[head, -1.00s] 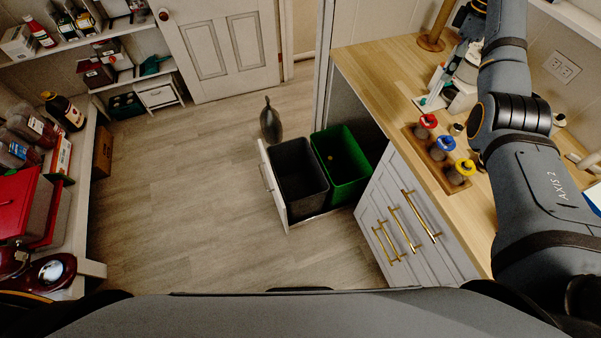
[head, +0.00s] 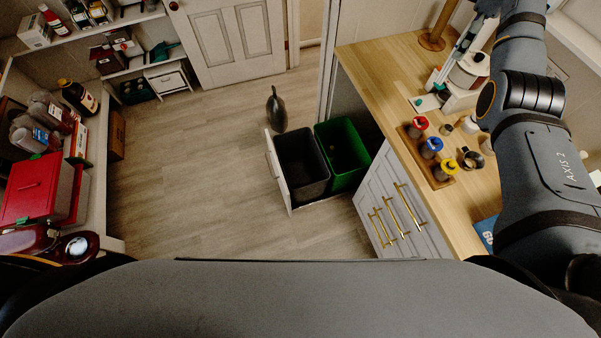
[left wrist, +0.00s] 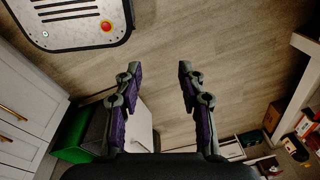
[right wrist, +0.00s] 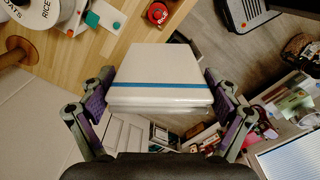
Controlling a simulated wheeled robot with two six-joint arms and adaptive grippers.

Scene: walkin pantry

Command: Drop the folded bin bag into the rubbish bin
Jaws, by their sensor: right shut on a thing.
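A black bin (head: 302,165) and a green bin (head: 343,155) stand side by side in a pulled-out drawer with a white front (head: 277,166). The black one is nearer that front; both look open at the top. In the left wrist view the green bin (left wrist: 72,137) is at lower left. My right gripper (right wrist: 160,78) is shut on the folded bin bag (right wrist: 158,68), a flat white packet with a blue stripe. My left gripper (left wrist: 159,68) is open and empty, with floor behind its fingers. The bag cannot be made out in the head view.
A wooden counter (head: 385,75) at right holds lidded jars on a board (head: 440,177) and a white device (head: 466,78). A dark vase-like object (head: 276,110) stands on the floor beyond the drawer. Crowded shelves with a red box (head: 32,190) line the left. The middle floor is clear.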

